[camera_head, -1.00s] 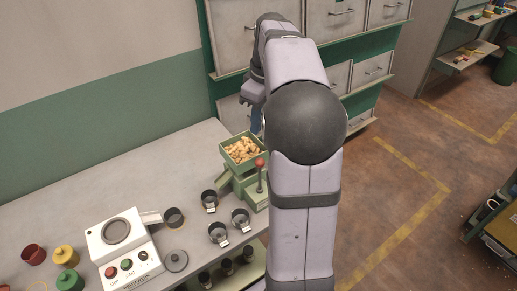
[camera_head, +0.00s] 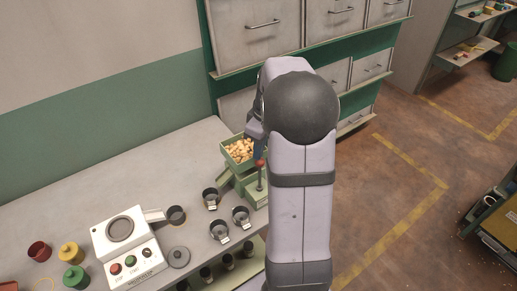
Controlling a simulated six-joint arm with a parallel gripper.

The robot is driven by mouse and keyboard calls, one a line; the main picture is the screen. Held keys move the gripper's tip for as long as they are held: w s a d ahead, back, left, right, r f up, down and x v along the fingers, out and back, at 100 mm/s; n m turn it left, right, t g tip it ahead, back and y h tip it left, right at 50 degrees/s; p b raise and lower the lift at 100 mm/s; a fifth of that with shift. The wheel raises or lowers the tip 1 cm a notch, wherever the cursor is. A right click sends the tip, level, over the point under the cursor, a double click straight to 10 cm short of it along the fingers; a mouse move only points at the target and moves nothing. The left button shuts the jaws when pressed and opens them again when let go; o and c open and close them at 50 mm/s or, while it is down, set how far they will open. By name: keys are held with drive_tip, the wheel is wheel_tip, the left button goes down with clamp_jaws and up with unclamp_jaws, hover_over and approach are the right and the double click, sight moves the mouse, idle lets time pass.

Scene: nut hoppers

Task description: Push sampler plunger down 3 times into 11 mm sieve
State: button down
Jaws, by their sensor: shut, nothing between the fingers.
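The sampler (camera_head: 256,193) is a green unit at the table's right end, with a green tray of nuts (camera_head: 240,150) on top. Its plunger has a red knob (camera_head: 260,163) on a thin upright rod. My gripper (camera_head: 259,154) is shut and empty, pointing down just above the knob; I cannot tell whether it touches. My arm hides part of the gripper and the tray's right side.
Red, yellow (camera_head: 71,253) and green containers are at far left. Grey drawers (camera_head: 262,30) stand behind.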

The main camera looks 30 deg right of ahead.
wheel_tip(320, 180, down, 4)
drive_tip(key=b, duration=0.2)
drive_tip(key=shift+r+b, duration=0.15)
drive_tip(key=shift+b, duration=0.2)
drive_tip(key=shift+s+a, duration=0.1)
drive_tip(key=shift+s, duration=0.1)
idle(0.5)
drive_tip(key=shift+w+r+p, duration=0.2)
drive_tip(key=shift+r+p, duration=0.3)
drive_tip(key=shift+p, duration=0.2)
wheel_tip(320, 180, up, 13)
drive_tip(key=shift+s+d, duration=0.1)
drive_tip(key=shift+d, duration=0.1)
idle(0.9)
